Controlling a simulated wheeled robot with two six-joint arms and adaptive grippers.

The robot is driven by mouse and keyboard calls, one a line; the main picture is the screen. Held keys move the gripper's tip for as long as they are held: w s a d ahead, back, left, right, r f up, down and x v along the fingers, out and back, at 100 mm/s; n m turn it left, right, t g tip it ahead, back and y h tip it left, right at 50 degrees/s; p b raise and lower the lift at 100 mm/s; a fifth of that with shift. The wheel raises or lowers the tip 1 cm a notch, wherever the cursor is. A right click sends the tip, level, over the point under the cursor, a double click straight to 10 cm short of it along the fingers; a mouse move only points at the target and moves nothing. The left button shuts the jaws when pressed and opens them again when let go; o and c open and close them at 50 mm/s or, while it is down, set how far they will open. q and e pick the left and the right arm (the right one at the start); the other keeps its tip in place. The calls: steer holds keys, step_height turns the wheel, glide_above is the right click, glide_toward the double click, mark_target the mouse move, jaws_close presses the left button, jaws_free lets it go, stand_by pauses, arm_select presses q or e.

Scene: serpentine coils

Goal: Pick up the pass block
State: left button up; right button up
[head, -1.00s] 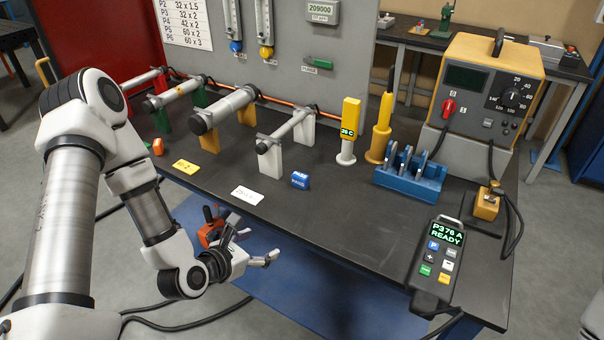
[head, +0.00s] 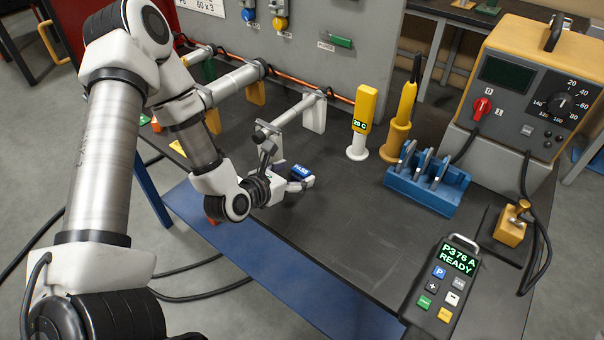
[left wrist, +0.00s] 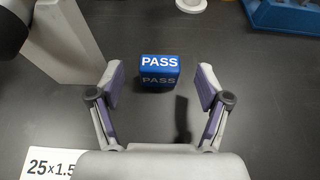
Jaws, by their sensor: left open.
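In the head view the gripper partly covers the block's near side. My right gripper is not in view.
A grey tube on white stands (head: 313,113) is close behind the gripper. A card reading 25x1.5 (left wrist: 48,164) lies below left in the wrist view. A blue rack (head: 425,190), yellow tools and a handheld unit (head: 443,288) stand to the right. Bench between is clear.

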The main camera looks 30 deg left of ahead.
arm_select(q)
steer(key=x, duration=0.3)
steer(key=shift+s, duration=0.15)
steer(key=shift+s+r, duration=0.1)
steer(key=c, duration=1.2)
steer(key=shift+c, duration=0.2)
